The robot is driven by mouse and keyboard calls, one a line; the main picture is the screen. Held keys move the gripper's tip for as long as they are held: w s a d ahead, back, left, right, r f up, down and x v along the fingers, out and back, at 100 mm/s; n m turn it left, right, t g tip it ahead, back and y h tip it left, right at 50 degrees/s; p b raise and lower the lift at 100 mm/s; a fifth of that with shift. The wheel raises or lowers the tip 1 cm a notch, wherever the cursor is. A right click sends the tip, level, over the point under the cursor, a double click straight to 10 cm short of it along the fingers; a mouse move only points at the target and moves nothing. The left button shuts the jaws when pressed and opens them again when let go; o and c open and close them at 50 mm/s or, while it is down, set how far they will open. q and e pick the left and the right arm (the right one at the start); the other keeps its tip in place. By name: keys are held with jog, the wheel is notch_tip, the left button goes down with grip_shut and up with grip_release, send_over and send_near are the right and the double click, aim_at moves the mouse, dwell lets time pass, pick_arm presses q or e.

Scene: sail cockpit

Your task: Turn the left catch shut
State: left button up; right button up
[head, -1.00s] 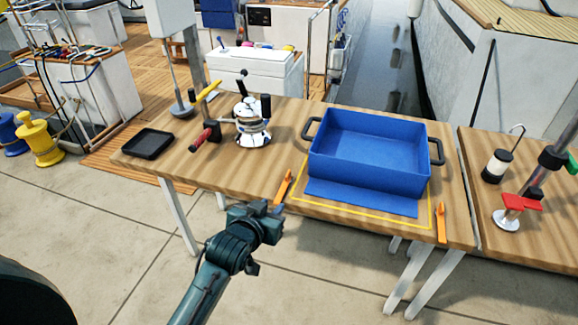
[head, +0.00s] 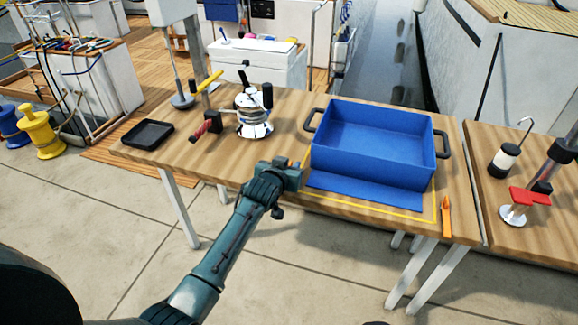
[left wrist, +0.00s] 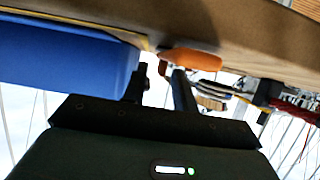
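The left catch (left wrist: 192,59) is an orange lever at the table edge in the left wrist view. In the head view it is hidden behind my left gripper (head: 292,172), which is at the table's front edge, left of the blue bin (head: 370,188). In the left wrist view, two dark fingers (left wrist: 162,85) stand apart with light between them, the catch just beyond their tips. I cannot tell whether they touch it. The right catch (head: 446,216), also orange, points away from me at the bin's right. My right gripper is not in view.
The blue bin has black handles and stands inside a yellow outline on the wooden table (head: 215,165). A chrome winch (head: 254,115), a red-handled tool (head: 203,130) and a black tray (head: 147,134) are on the left. A second table (head: 505,245) stands at the right.

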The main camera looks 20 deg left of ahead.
pick_arm(q)
jog(key=shift+w+f, duration=0.15)
jog(key=shift+w, duration=0.25)
jog(key=shift+c, duration=0.6)
grip_shut()
